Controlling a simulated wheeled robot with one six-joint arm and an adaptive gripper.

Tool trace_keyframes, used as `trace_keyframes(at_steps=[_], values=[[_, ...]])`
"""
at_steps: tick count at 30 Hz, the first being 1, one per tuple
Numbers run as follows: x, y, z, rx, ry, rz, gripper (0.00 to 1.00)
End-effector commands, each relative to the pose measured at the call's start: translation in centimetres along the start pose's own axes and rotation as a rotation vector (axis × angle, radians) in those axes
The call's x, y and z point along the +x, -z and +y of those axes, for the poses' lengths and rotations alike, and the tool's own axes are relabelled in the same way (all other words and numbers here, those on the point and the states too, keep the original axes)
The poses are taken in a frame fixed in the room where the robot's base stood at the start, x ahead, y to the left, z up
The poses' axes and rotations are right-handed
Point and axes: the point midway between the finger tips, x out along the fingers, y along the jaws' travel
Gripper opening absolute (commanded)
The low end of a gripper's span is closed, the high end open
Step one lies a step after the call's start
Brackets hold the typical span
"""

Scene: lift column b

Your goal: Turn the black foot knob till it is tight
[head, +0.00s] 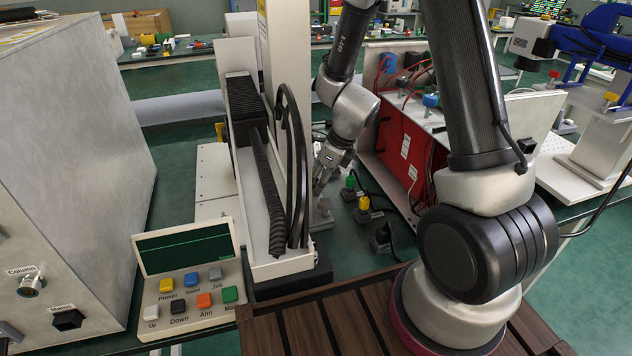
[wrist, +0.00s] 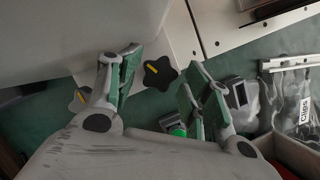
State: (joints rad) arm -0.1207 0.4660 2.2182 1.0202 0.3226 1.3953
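In the wrist view, a black star-shaped knob (wrist: 159,73) with a yellow mark shows beyond and between my fingertips. My gripper (wrist: 157,80) is open, its green-padded fingers on either side of the knob in the picture; I cannot tell how far the knob lies beyond them. A greyer knob (wrist: 78,100) with a yellow mark is partly hidden behind the left finger. In the head view, my gripper (head: 319,190) points down just right of the white column base. The black knob cannot be made out in the head view.
Right of my gripper stand small green (head: 349,184), yellow (head: 364,204) and black (head: 382,238) pieces. A red-sided open cabinet (head: 405,155) is beyond them. The column with black cable loops (head: 292,165) is close on the left. A bag labelled Clips (wrist: 302,110) lies right in the wrist view.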

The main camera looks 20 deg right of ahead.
Motion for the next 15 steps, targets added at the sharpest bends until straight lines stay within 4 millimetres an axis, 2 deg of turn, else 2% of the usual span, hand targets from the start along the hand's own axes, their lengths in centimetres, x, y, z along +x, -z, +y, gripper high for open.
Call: trace_keyframes(at_steps=[10,15], values=[[-0.1,-0.1,0.1,-0.001,-0.002,-0.002,0.55],[-1.3,-0.7,0.1,-0.004,-0.001,-0.004,0.55]])
